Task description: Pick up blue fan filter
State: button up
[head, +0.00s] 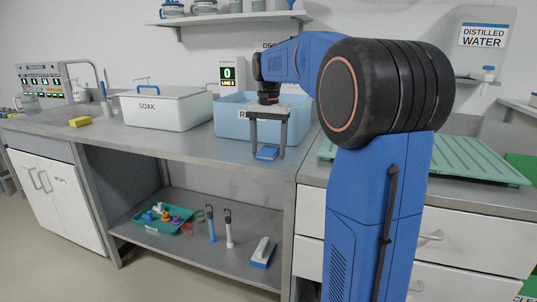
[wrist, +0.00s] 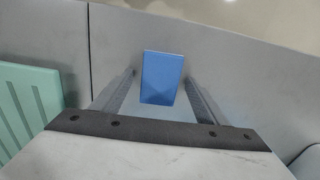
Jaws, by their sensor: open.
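The blue fan filter (head: 267,152) is a small flat blue block lying on the grey counter, in front of the light blue bin. My gripper (head: 268,150) points down over it, with its two fingers apart and open. In the wrist view the filter (wrist: 162,78) shows between the two fingers (wrist: 160,80), with a visible gap on each side. No contact shows. In the head view one finger stands at each side of the filter. I cannot tell the exact height of the fingertips over the counter.
The light blue bin (head: 232,130) stands close behind my gripper. A white SOAK bin (head: 160,112) and a yellow sponge (head: 80,121) are further left. A green ridged drainboard (head: 480,161) lies to the right. The counter's front edge (head: 215,163) is near the filter.

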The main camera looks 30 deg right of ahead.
jog(key=c, duration=1.1)
jog(key=shift+r, duration=0.1)
jog(key=shift+c, duration=0.2)
